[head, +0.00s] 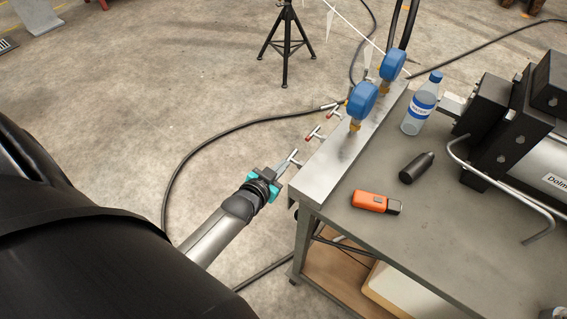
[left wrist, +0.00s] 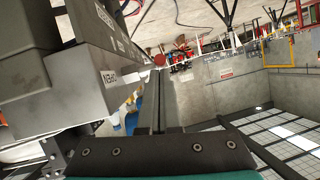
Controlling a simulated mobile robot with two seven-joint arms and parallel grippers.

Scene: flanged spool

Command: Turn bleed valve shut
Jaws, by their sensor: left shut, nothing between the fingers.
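A steel manifold block (head: 345,150) runs along the bench's left edge, with two blue gauges on top. Several T-handled valves stick out of its left side: a nearest handle (head: 295,157), a middle one (head: 316,133) with a red end, and a far one (head: 333,114). I cannot read which is the bleed valve. My left gripper (head: 283,165) is shut and empty, its tips right at the nearest handle; I cannot tell whether they touch. In the left wrist view the shut fingers (left wrist: 160,105) point away beside a grey block face marked "OPEN" (left wrist: 105,78). My right gripper is not in view.
The bench (head: 440,230) holds an orange device (head: 370,201), a black cylinder (head: 416,168), a water bottle (head: 420,104) and a large machine. A black hose (head: 172,170) loops over the floor. A tripod (head: 286,60) stands beyond.

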